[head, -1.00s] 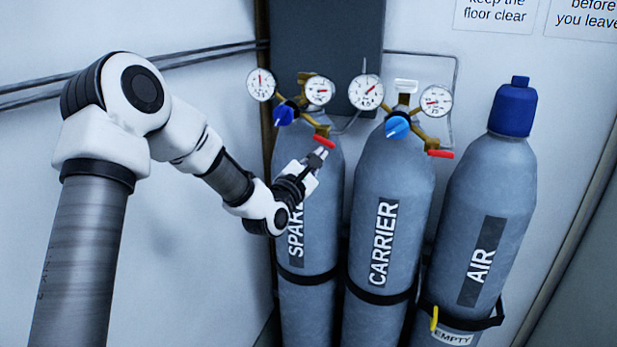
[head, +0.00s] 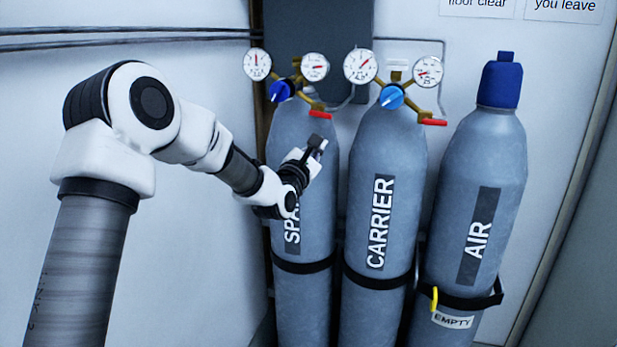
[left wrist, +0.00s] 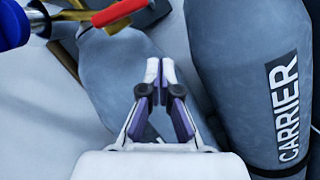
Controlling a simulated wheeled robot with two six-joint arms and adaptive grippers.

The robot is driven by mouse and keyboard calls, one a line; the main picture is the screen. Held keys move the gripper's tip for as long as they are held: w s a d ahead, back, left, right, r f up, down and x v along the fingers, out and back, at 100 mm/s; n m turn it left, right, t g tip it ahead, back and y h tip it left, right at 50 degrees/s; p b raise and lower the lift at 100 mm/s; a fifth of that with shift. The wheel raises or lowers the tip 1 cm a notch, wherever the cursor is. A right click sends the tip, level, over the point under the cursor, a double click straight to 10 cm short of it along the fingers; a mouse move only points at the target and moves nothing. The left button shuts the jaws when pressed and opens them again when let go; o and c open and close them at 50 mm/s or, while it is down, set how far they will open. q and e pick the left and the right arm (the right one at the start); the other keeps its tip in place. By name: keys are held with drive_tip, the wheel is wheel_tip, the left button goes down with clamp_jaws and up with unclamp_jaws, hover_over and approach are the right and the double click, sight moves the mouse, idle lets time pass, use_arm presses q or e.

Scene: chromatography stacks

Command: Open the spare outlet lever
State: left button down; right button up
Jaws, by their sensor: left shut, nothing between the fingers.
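The SPARE cylinder (head: 302,230) stands at the left of three grey cylinders. Its outlet lever (head: 320,114) is a short red handle on the brass fitting below the right gauge, lying roughly sideways. My left gripper (head: 318,143) is shut and empty, in front of the cylinder's shoulder and below the lever, apart from it. In the left wrist view the red lever (left wrist: 120,12) is at the top, up and left of the shut fingertips (left wrist: 160,68). The blue regulator knob (head: 279,91) is left of the lever. My right gripper is not in view.
The CARRIER cylinder (head: 386,200) stands close on the right, with its own blue knob (head: 391,96) and red lever (head: 433,122). Gauges (head: 314,66) sit above the fittings. The AIR cylinder (head: 483,170) has a blue cap.

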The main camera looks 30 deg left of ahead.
use_arm(q)
drive_tip(key=b+v, duration=0.1)
drive_tip(key=v, duration=0.8)
drive_tip(key=shift+s+d+f+b, duration=0.25)
drive_tip(key=shift+d+f+b, duration=0.1)
drive_tip(key=shift+d+b, duration=0.1)
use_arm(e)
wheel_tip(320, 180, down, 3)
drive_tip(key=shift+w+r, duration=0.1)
